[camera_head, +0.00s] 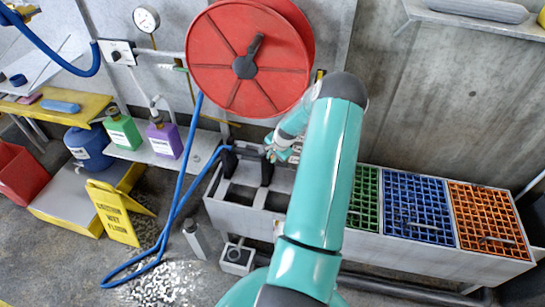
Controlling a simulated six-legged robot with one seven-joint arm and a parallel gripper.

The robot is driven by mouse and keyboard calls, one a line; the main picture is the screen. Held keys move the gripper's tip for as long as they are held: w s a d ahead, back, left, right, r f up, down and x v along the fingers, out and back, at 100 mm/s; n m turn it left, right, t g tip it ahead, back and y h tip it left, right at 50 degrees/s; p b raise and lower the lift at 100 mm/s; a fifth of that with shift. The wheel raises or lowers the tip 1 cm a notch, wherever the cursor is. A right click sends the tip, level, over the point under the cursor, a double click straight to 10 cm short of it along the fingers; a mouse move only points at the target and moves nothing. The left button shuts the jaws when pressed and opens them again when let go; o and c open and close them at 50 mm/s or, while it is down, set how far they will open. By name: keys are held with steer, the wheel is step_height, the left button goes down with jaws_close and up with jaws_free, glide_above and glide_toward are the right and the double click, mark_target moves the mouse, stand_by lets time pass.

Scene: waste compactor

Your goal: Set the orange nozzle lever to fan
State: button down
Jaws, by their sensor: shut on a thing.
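A dark spray nozzle (246,153) lies across dark holders above the left end of the grey trough, with the blue hose (188,205) running to its left end. My gripper (271,152), teal and white, reaches down from the right to the nozzle's right end. It is shut there on a small part of the nozzle. The orange lever cannot be made out; the jaws cover that end. Its setting cannot be read.
A red hose reel (220,50) hangs close beside my arm. Green, blue and orange grates (485,215) cover the trough on the right. Bottles stand on the shelf (150,155).

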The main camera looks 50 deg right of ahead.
steer(key=shift+w+d+r+g+y, duration=0.25)
steer(key=shift+d+g+y, duration=0.15)
steer(key=shift+y, duration=0.3)
steer(key=shift+w+d+r+g+y, duration=0.1)
steer(key=shift+d+r+g+y, duration=0.25)
steer(key=shift+y, duration=0.35)
steer(key=shift+f+m, duration=0.1)
steer(key=shift+m, duration=0.2)
steer(key=c, duration=1.5)
jaws_free()
steer(key=shift+o, duration=0.2)
steer(key=v, duration=1.4)
steer(key=shift+s+f, duration=0.1)
steer(key=shift+s, duration=0.05)
